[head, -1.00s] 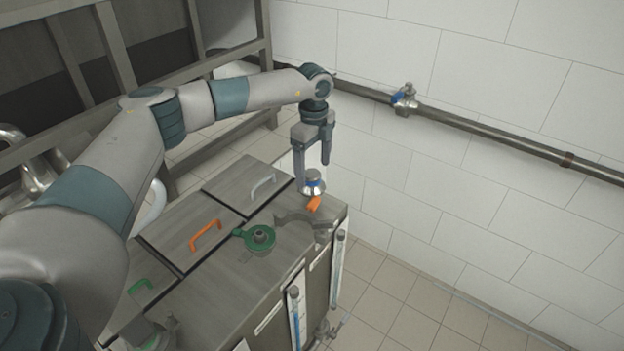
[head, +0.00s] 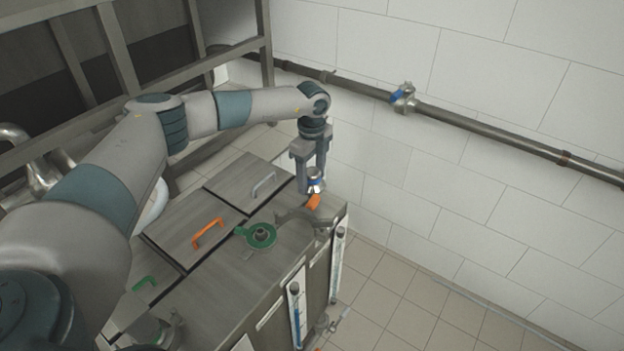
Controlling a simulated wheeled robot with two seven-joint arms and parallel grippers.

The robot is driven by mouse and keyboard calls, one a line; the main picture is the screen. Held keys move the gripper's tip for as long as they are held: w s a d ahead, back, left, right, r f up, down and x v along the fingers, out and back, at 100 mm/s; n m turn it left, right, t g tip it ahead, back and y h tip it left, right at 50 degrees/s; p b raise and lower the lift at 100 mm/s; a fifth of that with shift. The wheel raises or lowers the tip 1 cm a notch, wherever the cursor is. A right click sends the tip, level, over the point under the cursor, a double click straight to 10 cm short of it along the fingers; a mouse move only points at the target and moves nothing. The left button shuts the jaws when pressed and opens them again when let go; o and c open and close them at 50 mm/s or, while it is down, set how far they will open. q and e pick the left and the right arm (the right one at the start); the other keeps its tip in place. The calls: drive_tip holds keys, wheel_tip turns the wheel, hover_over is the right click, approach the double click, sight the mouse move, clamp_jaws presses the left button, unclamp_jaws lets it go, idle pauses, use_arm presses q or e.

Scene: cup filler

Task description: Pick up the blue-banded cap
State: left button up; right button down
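The blue-banded cap (head: 316,184) is a small silver cap with a blue band, near the far right corner of the steel machine top, just above an orange piece (head: 313,202). My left gripper (head: 311,187) points down at the cap. One finger is on the cap's left, and the other comes down behind it. The fingertips are at about the cap's height. Whether they press on the cap is too small to tell. My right gripper is not in view.
The machine top (head: 225,278) carries a green round fitting (head: 261,236), a grey curved bracket (head: 300,217) and lids with grey (head: 264,184), orange (head: 208,233) and green handles. A wall pipe with a blue-handled valve (head: 404,98) runs behind.

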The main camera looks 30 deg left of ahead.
sight(314, 172)
use_arm(q)
drive_tip(key=c, duration=0.6)
drive_tip(key=shift+r, duration=0.1)
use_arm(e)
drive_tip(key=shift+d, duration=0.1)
